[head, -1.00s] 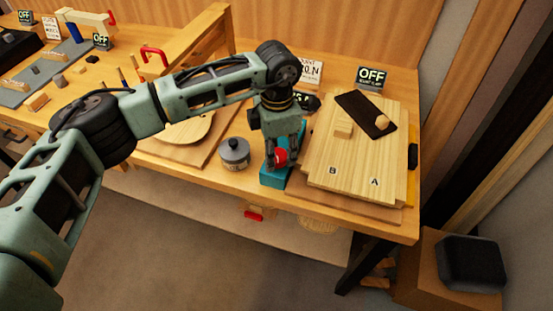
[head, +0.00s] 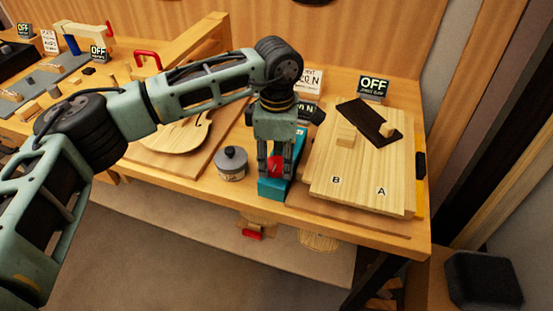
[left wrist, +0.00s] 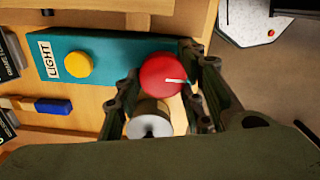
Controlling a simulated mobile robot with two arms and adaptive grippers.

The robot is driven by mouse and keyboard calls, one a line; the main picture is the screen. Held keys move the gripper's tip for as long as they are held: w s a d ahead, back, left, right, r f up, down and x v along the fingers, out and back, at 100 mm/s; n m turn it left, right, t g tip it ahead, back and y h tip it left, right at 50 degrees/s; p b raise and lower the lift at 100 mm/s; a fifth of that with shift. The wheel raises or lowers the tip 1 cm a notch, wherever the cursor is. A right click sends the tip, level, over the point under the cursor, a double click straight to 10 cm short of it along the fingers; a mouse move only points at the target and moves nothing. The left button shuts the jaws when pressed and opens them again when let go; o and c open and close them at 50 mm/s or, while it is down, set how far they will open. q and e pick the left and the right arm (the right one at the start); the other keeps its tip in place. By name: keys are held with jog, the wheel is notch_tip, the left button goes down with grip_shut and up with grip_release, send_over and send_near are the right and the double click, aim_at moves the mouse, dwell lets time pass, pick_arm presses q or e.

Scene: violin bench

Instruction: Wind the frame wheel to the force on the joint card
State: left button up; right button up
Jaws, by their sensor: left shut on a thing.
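My left gripper (head: 274,168) points down over the teal box (head: 272,188) and is shut on its red wheel (head: 276,162). In the left wrist view the red wheel (left wrist: 160,76) sits between the fingers and bears a white pointer line. The same box (left wrist: 110,48) has a yellow knob (left wrist: 78,65) beside a "LIGHT" label. The white joint card (head: 309,80) stands behind my wrist; its text is partly hidden, ending in "0 N". A dark display (head: 307,112) with green characters is mostly covered by my gripper; only an "N" reads. My right gripper is not in view.
A grey lidded pot (head: 231,163) stands close left of the box. A pale wooden board (head: 357,180) marked A and B lies close to the right, with an "OFF" sign (head: 373,87) behind. A violin-shaped plate (head: 178,138) lies left. The bench's front edge is near.

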aim_at(277, 161)
pick_arm(q)
jog(key=shift+w+r, duration=0.2)
jog(key=shift+r, duration=0.05)
jog(key=o, duration=0.9)
jog(key=shift+o, duration=1)
jog(key=shift+f, duration=0.15)
notch_tip(277, 161, up, 12)
